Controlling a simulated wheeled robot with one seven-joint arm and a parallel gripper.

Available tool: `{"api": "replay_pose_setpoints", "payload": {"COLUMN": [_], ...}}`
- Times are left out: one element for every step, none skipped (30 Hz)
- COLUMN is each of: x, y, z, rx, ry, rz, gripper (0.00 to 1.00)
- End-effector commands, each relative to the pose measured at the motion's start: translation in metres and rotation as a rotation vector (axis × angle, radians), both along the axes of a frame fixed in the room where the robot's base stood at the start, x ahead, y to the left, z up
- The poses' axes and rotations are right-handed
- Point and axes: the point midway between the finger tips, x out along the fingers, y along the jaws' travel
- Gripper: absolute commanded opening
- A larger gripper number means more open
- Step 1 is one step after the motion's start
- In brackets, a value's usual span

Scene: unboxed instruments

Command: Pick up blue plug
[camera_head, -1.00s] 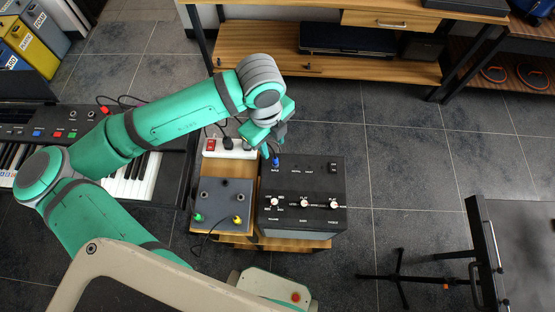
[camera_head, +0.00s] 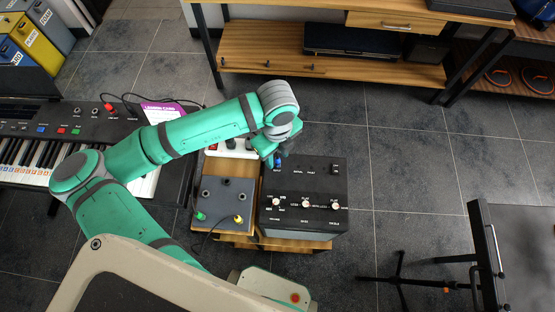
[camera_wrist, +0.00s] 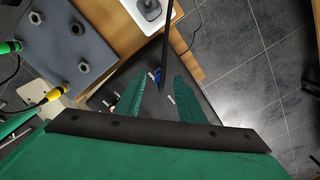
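The blue plug (camera_head: 277,163) stands at the far left of the black amplifier's top panel (camera_head: 321,180), by the input marking. It also shows in the wrist view (camera_wrist: 157,76), with a dark cable running up from it. My gripper (camera_head: 274,155) points down right over the plug. In the wrist view my two green fingers (camera_wrist: 165,80) are apart, with the plug seen in the gap nearer the left finger. Whether a finger touches it, I cannot tell. In the head view the arm partly hides the fingers.
A grey pedal box (camera_head: 224,193) with a green plug (camera_head: 200,216) and a yellow plug (camera_head: 238,219) lies left of the amplifier. A white power strip (camera_head: 230,148) is behind it. A keyboard (camera_head: 30,150) stands left. Floor to the right is clear up to a black stand (camera_head: 400,280).

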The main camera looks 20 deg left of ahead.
Motion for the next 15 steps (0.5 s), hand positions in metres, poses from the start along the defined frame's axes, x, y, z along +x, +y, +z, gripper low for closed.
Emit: {"api": "replay_pose_setpoints", "payload": {"x": [0.000, 0.000, 0.000, 0.000, 0.000, 0.000, 0.000, 0.000, 0.000, 0.000, 0.000, 0.000, 0.000, 0.000, 0.000], "y": [-0.001, 0.000, 0.000, 0.000, 0.000, 0.000, 0.000, 0.000, 0.000, 0.000, 0.000, 0.000, 0.000, 0.000, 0.000], "z": [-0.006, -0.009, -0.013, -0.015, -0.016, -0.017, -0.017, -0.017, -0.017, -0.017, -0.017, -0.017, -0.017, -0.017, -0.017], "rx": [-0.002, -0.001, 0.000, 0.000, 0.000, 0.000, 0.000, 0.000, 0.001, 0.001, 0.001, 0.001, 0.001, 0.001, 0.000], "ry": [0.001, 0.000, 0.001, 0.001, 0.001, 0.001, 0.000, 0.000, 0.000, 0.000, 0.000, 0.000, 0.000, 0.000, 0.000], "rz": [0.001, 0.001, 0.001, 0.001, 0.001, 0.001, 0.001, 0.001, 0.001, 0.001, 0.000, 0.000, 0.000, 0.000, 0.000], "gripper": [0.35, 0.35, 0.35, 0.35, 0.35, 0.35, 0.35, 0.35, 0.35, 0.35, 0.35, 0.35, 0.31, 0.23, 0.14]}}
